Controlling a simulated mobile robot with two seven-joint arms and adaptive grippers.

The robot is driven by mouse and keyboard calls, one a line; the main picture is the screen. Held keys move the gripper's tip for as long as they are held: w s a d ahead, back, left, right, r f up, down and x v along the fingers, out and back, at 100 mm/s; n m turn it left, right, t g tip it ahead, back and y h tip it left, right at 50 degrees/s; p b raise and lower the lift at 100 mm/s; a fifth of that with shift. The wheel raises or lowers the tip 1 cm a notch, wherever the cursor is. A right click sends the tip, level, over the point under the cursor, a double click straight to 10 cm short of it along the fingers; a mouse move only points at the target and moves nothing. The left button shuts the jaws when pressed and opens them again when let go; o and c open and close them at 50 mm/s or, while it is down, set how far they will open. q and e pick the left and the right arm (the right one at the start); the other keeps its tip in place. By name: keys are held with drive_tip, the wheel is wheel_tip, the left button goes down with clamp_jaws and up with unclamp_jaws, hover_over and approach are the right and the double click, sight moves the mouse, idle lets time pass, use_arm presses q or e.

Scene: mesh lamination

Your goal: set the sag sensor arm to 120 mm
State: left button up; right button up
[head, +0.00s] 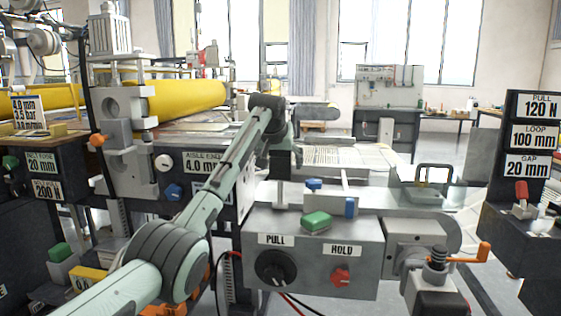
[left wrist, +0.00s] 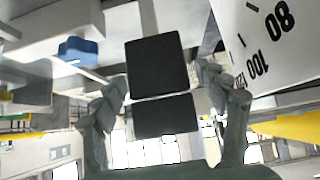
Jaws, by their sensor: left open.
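My left gripper (head: 285,158) hangs at the end of my left arm, above and behind the grey control box; its fingers are not clear in the head view. In the left wrist view my left gripper (left wrist: 165,95) has its fingers spread. Two black blocks (left wrist: 158,66) show between the fingers; I cannot tell whether they belong to the sag sensor arm, or whether the fingers touch them. A white scale plate (left wrist: 275,45) at the upper right reads 80, 100 and a partly hidden 120. No pointer shows against the scale. My right gripper is in neither view.
The grey control box (head: 262,236) carries a PULL dial, a red HOLD knob and a green button. A crank with an orange handle (head: 470,257) is at its right. A sign post (head: 532,135) reads PULL 120 N, LOOP 100 mm, GAP 20 mm.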

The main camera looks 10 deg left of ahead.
use_arm(q)
drive_tip(key=shift+s, duration=0.1)
drive_tip(key=v, duration=1.2)
drive_tip(key=x, duration=1.2)
drive_tip(key=shift+f, duration=0.15)
